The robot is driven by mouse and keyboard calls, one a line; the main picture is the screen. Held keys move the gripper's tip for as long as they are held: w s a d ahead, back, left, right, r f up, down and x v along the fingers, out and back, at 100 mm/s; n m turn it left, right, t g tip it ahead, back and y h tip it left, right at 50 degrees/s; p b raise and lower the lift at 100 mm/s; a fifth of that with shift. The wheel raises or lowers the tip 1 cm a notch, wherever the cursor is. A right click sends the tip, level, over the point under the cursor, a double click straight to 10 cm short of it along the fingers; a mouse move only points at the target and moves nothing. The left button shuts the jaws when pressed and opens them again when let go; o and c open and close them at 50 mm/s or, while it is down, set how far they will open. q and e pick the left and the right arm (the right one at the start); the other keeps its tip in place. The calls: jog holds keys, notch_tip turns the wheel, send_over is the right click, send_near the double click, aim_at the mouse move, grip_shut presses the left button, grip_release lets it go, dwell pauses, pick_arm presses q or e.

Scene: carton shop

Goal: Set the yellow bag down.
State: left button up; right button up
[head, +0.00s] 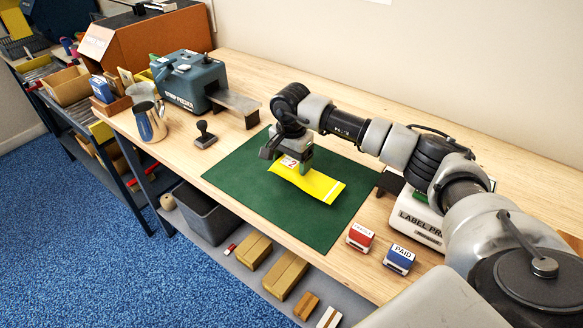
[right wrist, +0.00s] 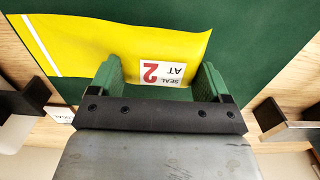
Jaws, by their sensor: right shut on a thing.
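The yellow bag (head: 318,184) has a white label with a red 2 and a white stripe near its far end from the gripper. My right gripper (head: 292,160) is shut on the labelled end of the bag, over the green mat (head: 240,177). In the right wrist view, the bag (right wrist: 110,42) runs up and left from between the green fingers of the right gripper (right wrist: 160,80); the label reads "SEAL AT 2". Whether the bag touches the mat cannot be told. My left gripper is not in view.
A strip feeder (head: 187,82), a black-handled stamp (head: 205,134) and a metal jug (head: 150,122) stand left of the mat. Red (head: 360,237) and blue (head: 398,257) stamps and a label printer (head: 418,218) stand right. The mat around the bag is clear.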

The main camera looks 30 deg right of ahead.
aim_at(292, 171)
notch_tip(292, 171, down, 4)
jog(key=shift+r+p, duration=0.25)
jog(key=shift+p, duration=0.2)
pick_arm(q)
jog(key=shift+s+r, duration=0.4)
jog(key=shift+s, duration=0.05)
pick_arm(e)
jog(key=shift+f, duration=0.2)
jog(key=o, duration=0.9)
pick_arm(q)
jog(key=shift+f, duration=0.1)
pick_arm(e)
jog(key=shift+r, duration=0.15)
jog(key=shift+r, duration=0.2)
notch_tip(292, 171, up, 12)
jog(key=shift+f+b, duration=0.15)
jog(key=shift+b, duration=1.1)
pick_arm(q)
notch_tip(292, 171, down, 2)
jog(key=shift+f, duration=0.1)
